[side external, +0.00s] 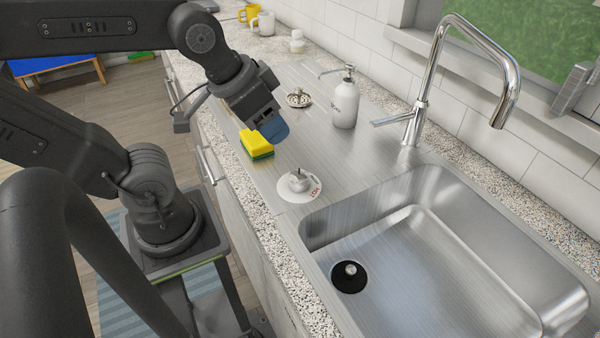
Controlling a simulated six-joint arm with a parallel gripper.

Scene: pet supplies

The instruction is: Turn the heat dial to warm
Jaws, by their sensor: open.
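The heat dial (300,183) is a round white plate with a metallic knob in its middle, on the steel counter just left of the sink. Red lettering that seems to read HOT shows on its lower right edge. No warm mark can be made out. My gripper (273,130) has blue fingers and is above the counter, up and left of the dial and apart from it. It is open, with nothing seen between its fingers.
A yellow and green sponge (256,144) lies close below my gripper. A soap dispenser (345,100), a metal strainer (299,98) and a tall faucet (430,90) stand behind. The sink basin (440,260) is empty. The counter around the dial is clear.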

